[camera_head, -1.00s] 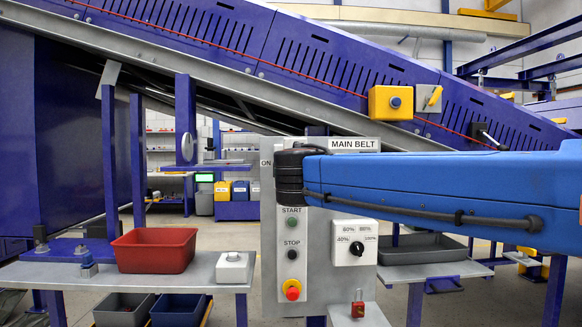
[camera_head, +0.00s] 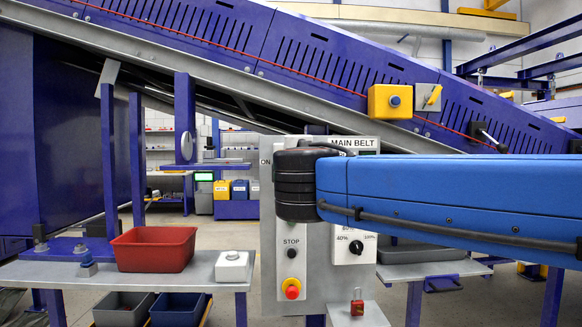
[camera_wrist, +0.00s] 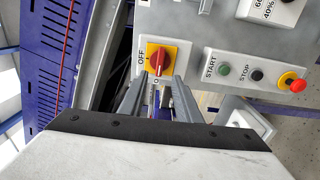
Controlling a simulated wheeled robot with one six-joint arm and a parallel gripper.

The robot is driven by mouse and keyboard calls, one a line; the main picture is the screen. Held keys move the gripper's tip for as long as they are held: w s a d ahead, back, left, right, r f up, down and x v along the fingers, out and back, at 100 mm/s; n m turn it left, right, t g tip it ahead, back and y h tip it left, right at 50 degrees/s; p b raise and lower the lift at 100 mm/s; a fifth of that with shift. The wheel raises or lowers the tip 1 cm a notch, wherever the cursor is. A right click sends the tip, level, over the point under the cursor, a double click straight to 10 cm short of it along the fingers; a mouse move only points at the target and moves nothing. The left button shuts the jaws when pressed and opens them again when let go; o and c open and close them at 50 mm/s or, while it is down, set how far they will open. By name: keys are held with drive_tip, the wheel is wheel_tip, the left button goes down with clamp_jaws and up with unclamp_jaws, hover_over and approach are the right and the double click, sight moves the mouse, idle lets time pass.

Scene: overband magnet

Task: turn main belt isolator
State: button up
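The main belt isolator (camera_wrist: 158,58) is a red rotary handle on a yellow plate, in the upper middle of the wrist view. An OFF label is beside it. The handle stands upright in that picture. My gripper (camera_wrist: 160,80) is open, its two grey fingers apart and reaching toward the lower part of the isolator. I cannot tell whether they touch it. In the head view the MAIN BELT panel (camera_head: 322,285) stands in the centre, and my blue arm hides the isolator and the gripper. An ON label shows at the panel's left edge.
The panel also carries a green START button (camera_wrist: 223,69), a black STOP button (camera_wrist: 257,75), a red emergency stop (camera_head: 292,289) and a speed dial (camera_head: 356,246). A red bin (camera_head: 154,250) sits on the left bench. The blue conveyor (camera_head: 300,50) slopes behind.

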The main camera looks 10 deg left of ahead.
drive_tip(key=v, duration=0.8)
drive_tip(key=shift+s, duration=0.3)
drive_tip(key=shift+d, duration=0.1)
drive_tip(key=w+d+f+m+g+h, duration=0.1)
drive_tip(key=d+f+m+g+h, duration=0.3)
drive_tip(key=d+f, duration=0.8)
drive_tip(key=w+d+f+m+g+h, duration=0.1)
drive_tip(key=d+f+m+g+h, duration=0.15)
drive_tip(key=d+f+m, duration=0.9)
drive_tip(key=s+d+f+g, duration=0.2)
drive_tip(key=s+d+f, duration=0.2)
drive_tip(key=d, duration=0.3)
drive_tip(key=s+d+f+g, duration=0.1)
drive_tip(key=s+d+f, duration=0.3)
drive_tip(key=d, duration=0.4)
drive_tip(key=s+d+f+m+g+y, duration=0.1)
drive_tip(key=s+f+m, duration=0.4)
drive_tip(key=s+f, duration=0.6)
drive_tip(key=shift+d+f+m+g, duration=0.35)
drive_tip(key=shift+d+f+g, duration=0.3)
drive_tip(key=shift+g, duration=0.4)
drive_tip(key=shift+y, duration=0.25)
